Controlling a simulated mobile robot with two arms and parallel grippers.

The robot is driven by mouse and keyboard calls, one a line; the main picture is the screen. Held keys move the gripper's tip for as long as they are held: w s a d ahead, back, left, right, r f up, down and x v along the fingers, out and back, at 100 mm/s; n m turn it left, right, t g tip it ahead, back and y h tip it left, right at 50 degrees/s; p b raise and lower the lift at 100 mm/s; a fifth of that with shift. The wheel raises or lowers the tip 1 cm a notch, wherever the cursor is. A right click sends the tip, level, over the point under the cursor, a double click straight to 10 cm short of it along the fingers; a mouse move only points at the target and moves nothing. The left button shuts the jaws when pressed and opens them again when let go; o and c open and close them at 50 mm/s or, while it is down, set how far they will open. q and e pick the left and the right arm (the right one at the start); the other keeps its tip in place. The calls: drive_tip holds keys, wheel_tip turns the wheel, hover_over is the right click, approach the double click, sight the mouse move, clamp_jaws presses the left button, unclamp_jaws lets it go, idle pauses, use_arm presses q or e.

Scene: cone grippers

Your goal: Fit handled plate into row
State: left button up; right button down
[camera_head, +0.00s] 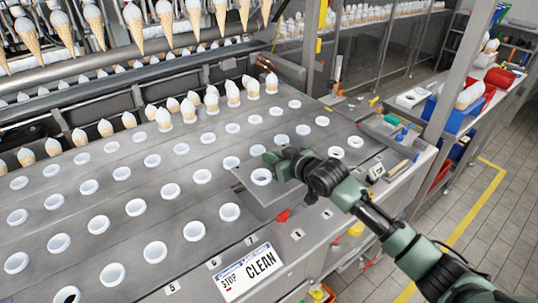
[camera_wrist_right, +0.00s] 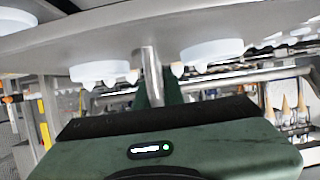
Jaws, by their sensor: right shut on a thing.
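The handled plate (camera_head: 258,204) is a grey metal plate with a white ring cup, at the front edge of the conveyor in the head view. My right gripper (camera_head: 281,163) is shut on it and covers part of it. In the right wrist view the plate (camera_wrist_right: 60,40) crosses the top, with white cups under it and a short metal post (camera_wrist_right: 151,76) between my fingers (camera_wrist_right: 155,92). The row of similar plates (camera_head: 180,215) carries white ring cups. I cannot tell whether the held plate rests in the row or sits slightly above it. My left gripper is not in view.
Filled cones (camera_head: 232,92) stand in a line across the conveyor, with more hanging cones (camera_head: 165,22) behind. A "STOP CLEAN" sign (camera_head: 247,272) is on the front edge. Small tools and coloured parts (camera_head: 392,119) lie at the right end. A side table holds a blue bin (camera_head: 462,118).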

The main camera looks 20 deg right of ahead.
drive_tip(key=shift+r, duration=0.2)
drive_tip(key=shift+w+a, duration=0.1)
drive_tip(key=shift+w, duration=0.1)
drive_tip(key=shift+f, duration=0.85)
drive_tip(key=shift+f+b, duration=1)
drive_tip(key=shift+f, duration=0.5)
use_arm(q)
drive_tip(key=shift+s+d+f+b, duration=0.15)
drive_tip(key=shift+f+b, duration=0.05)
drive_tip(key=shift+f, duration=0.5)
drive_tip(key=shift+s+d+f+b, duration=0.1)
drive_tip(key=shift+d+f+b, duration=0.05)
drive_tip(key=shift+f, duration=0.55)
use_arm(e)
drive_tip(key=shift+f, duration=0.6)
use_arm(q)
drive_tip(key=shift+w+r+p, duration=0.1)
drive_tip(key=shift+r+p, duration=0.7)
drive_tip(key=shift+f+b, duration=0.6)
use_arm(e)
drive_tip(key=shift+f, duration=0.95)
